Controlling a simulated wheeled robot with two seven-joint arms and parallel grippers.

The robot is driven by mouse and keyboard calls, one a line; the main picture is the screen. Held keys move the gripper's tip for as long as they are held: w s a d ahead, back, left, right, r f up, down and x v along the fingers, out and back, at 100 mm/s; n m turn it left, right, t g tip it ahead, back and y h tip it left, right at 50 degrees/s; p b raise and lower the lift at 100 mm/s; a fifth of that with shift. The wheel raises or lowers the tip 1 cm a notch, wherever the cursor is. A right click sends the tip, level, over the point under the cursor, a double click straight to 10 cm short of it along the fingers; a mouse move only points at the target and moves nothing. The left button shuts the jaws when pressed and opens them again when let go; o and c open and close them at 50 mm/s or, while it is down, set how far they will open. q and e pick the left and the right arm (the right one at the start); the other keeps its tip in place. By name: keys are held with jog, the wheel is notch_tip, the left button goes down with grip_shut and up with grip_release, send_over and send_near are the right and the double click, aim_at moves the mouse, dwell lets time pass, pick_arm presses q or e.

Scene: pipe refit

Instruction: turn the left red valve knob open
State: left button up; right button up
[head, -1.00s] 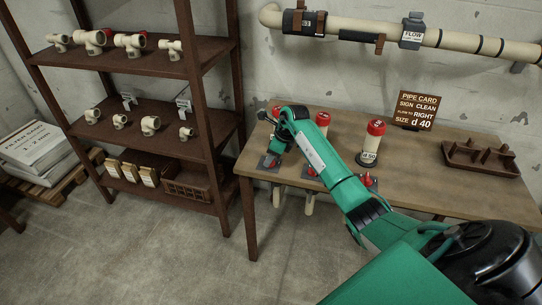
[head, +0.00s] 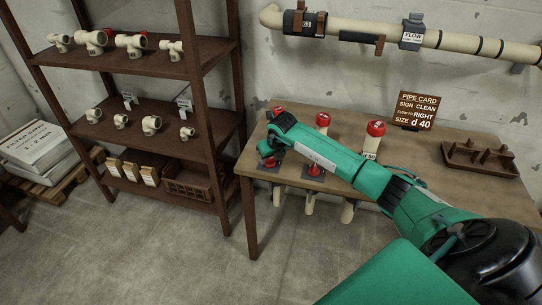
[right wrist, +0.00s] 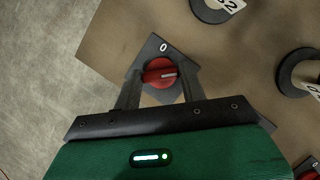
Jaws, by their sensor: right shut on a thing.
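The left red valve knob (right wrist: 158,73) sits on a dark square plate marked 0 (right wrist: 144,48), at the table's edge. In the right wrist view its white line points right, away from the 0 mark. My right gripper (right wrist: 159,88) is shut on this knob, one finger on each side. In the head view my right gripper (head: 269,156) is over the left plate (head: 263,166), and the knob is mostly hidden. A second red knob (head: 314,169) stands on the middle plate. My left gripper is not in view.
Red-capped cylinders (head: 323,119) (head: 374,134) stand on the table behind my right arm. A pipe card (head: 415,110) and a brown rack (head: 480,158) are at the right. A shelf (head: 160,110) with fittings stands left of the table.

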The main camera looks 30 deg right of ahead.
jog(key=m+h, duration=0.1)
jog(key=m, duration=0.2)
jog(key=shift+w+a, duration=0.1)
jog(key=m+h+b, duration=0.1)
jog(key=m, duration=0.1)
jog(key=shift+m+g, duration=0.3)
jog(key=shift+g, duration=0.1)
jog(key=shift+a+m+h, duration=0.1)
jog(key=shift+m+h, duration=0.3)
jog(key=shift+m, duration=0.6)
jog(key=shift+m+g+b, duration=0.35)
jog(key=shift+m+g, duration=0.05)
jog(key=shift+m, duration=0.3)
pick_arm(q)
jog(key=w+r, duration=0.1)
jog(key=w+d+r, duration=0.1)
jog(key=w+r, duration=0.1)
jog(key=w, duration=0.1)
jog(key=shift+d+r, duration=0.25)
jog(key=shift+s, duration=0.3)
pick_arm(e)
jog(key=o, duration=1)
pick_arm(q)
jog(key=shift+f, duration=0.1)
